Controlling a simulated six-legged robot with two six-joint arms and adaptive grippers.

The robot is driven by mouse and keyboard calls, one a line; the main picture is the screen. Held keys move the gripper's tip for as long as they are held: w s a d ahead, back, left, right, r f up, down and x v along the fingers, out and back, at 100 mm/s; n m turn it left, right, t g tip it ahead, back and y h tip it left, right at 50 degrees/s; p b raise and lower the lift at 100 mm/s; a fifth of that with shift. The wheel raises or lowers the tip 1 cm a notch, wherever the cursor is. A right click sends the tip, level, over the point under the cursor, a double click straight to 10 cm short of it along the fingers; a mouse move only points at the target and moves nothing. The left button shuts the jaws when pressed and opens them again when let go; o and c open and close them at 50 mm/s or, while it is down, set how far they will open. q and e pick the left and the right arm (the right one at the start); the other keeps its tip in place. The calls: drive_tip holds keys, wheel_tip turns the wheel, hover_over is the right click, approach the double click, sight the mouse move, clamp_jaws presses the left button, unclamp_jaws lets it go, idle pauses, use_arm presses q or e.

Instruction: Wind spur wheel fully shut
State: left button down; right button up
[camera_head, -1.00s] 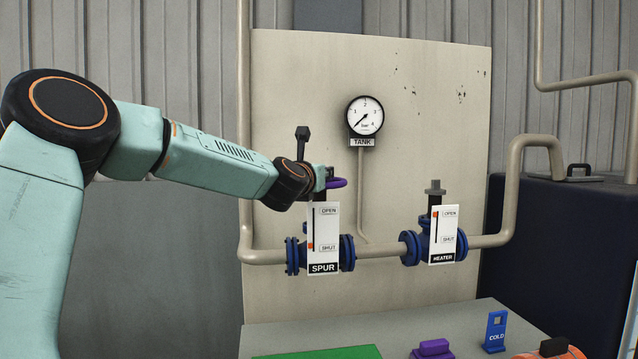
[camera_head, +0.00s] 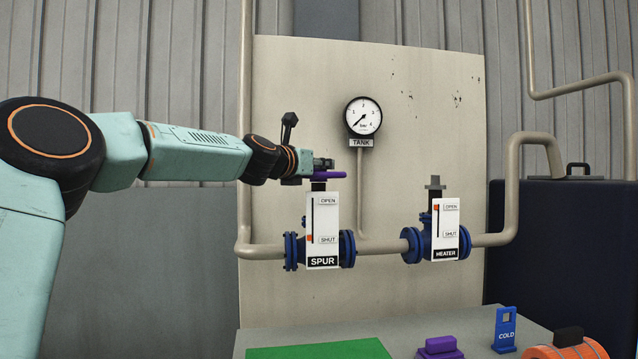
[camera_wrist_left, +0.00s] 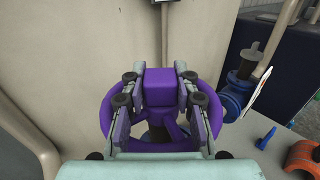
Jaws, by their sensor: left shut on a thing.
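The purple spur wheel (camera_head: 328,175) sits on top of the stem of the blue spur valve (camera_head: 292,250). My left gripper (camera_head: 322,164) reaches it from the left, level with the wheel. In the left wrist view the jaws (camera_wrist_left: 160,92) are closed on a purple block on the purple wheel (camera_wrist_left: 112,112), one finger on each side. The white SPUR plate (camera_head: 330,215) has an orange marker (camera_head: 310,238) at the SHUT line, near the bottom of its slot. My right gripper is in neither current view.
The heater valve (camera_head: 412,245) stands to the right, with a bare stem and its marker near OPEN. The tank gauge (camera_head: 363,116) is above.

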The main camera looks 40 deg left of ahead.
use_arm(q)
drive_tip(key=shift+a+f+m+h+b, duration=0.1)
drive_tip(key=shift+f+m+h+b, duration=0.3)
drive_tip(key=shift+b, duration=0.65)
drive_tip(key=shift+r+h, duration=0.15)
drive_tip(key=shift+h, duration=0.35)
drive_tip(key=shift+m+h+b, duration=0.3)
use_arm(e)
wheel_tip(320, 180, down, 4)
drive_tip(key=shift+r, duration=0.15)
use_arm(q)
drive_tip(key=shift+m+h, duration=0.3)
